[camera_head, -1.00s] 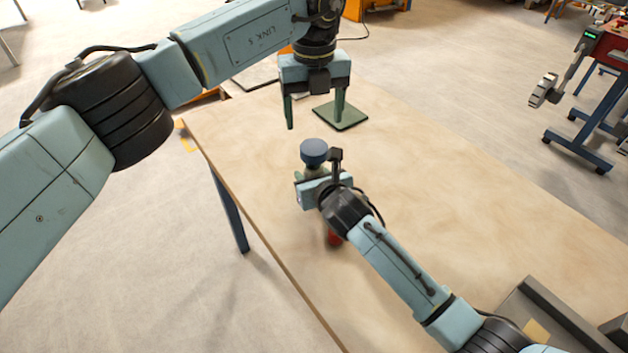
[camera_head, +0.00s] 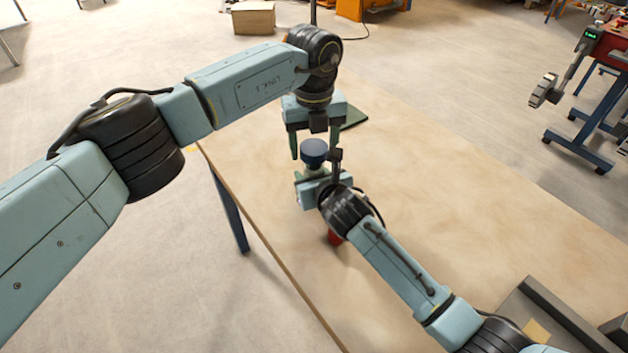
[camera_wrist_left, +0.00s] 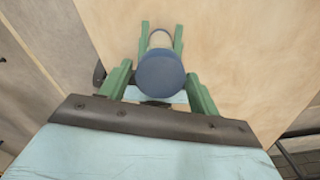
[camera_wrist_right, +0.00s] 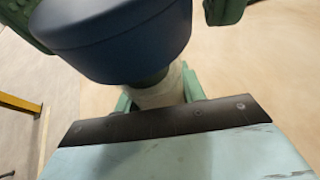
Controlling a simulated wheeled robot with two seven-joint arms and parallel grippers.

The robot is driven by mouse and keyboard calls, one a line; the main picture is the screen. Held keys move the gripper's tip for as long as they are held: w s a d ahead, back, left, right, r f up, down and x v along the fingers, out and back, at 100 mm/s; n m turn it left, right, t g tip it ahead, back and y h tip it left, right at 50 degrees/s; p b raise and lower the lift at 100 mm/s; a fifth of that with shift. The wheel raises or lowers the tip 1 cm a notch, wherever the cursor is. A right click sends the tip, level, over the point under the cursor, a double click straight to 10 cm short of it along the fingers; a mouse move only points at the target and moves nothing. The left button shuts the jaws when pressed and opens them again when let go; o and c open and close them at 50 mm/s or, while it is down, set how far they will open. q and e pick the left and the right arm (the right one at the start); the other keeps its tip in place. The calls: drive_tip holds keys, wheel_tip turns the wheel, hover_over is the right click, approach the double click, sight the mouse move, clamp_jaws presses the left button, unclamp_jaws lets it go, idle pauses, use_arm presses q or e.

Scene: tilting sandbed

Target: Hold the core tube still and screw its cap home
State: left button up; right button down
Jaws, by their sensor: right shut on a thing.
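The blue round cap (camera_head: 314,148) sits on top of the pale core tube (camera_wrist_right: 163,90), which shows below it in the right wrist view. I cannot tell how far the cap is threaded on. My right gripper (camera_head: 314,176) is shut on the tube just under the cap and hides most of it. My left gripper (camera_head: 314,140) comes from above, open, with one finger on each side of the cap. In the left wrist view the cap (camera_wrist_left: 160,73) lies between its fingers. In the right wrist view those fingers stand apart from the cap.
A red thing (camera_head: 334,238) shows partly below my right wrist. A dark green pad (camera_head: 354,117) lies behind my left gripper. A grey tray (camera_head: 560,315) sits at the near right. The table (camera_head: 450,200) is otherwise clear; its left edge is close.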

use_arm(q)
drive_tip(key=c, duration=0.8)
drive_tip(key=m, duration=0.6)
drive_tip(key=shift+m, duration=0.4)
drive_tip(key=o, duration=1.1)
drive_tip(key=shift+r, duration=2.25)
